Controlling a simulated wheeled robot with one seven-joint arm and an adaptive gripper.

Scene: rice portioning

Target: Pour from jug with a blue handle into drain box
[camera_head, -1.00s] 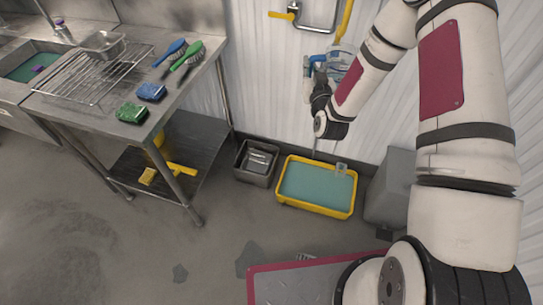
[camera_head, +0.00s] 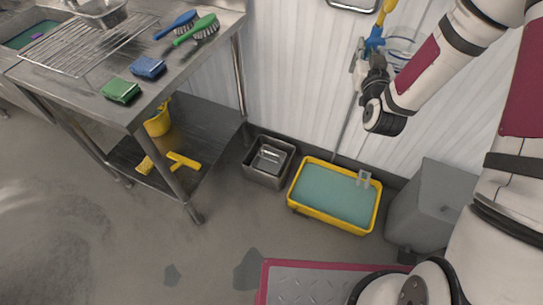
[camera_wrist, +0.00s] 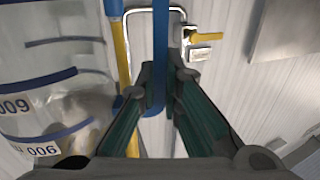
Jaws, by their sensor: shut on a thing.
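The clear jug (camera_head: 401,42) with blue bands is up near the wall, partly hidden by my arm and gripper. It fills the left of the wrist view (camera_wrist: 55,85), with number labels and something pale inside. My gripper (camera_head: 374,65) is shut on its blue handle (camera_wrist: 160,45), which passes between the fingers. The jug looks about upright. A small open steel box (camera_head: 248,170) stands on the floor by the wall, left of and below the gripper. It may be the drain box, and metal pieces show inside it.
A yellow tray (camera_head: 318,217) of teal liquid is right of the steel box. A grey bin (camera_head: 420,205) stands further right. A yellow and blue pole (camera_head: 386,12) leans on the wall beside the gripper. A steel table (camera_head: 105,112) with brushes and sponges is left. Front-left floor is clear.

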